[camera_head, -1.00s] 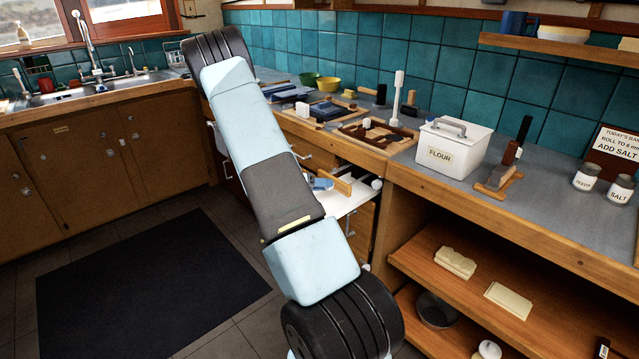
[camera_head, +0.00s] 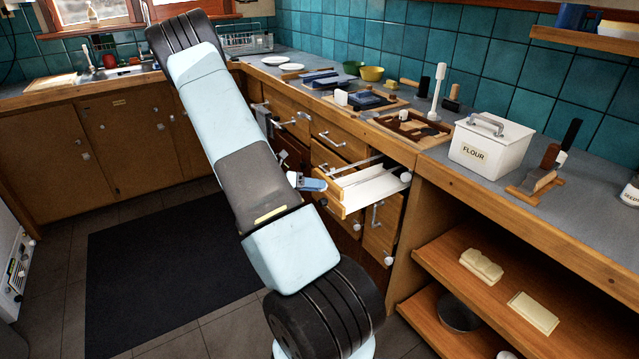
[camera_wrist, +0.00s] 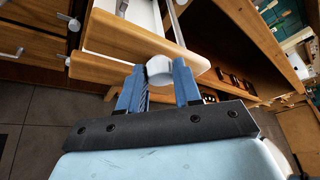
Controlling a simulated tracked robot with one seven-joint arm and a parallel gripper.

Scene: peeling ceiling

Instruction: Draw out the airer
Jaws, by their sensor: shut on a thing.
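The airer looks like a drawer-like pull-out unit (camera_head: 375,189) with a wooden front and pale inside, standing partly out of the counter cabinet. In the wrist view its wooden front (camera_wrist: 140,38) crosses the upper middle, with a pale knob (camera_wrist: 158,70) on it. My gripper (camera_wrist: 160,88) is shut on this knob, one blue finger on each side. In the head view a blue part of my gripper (camera_head: 312,184) shows at the unit's left end; my arm hides part of this area.
Other wooden drawers (camera_head: 337,140) with handles and knobs lie close beside the unit. Open shelves (camera_head: 500,270) stand to the right. The counter above holds a flour box (camera_head: 490,145) and boards. A dark mat (camera_head: 160,270) covers open floor at left.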

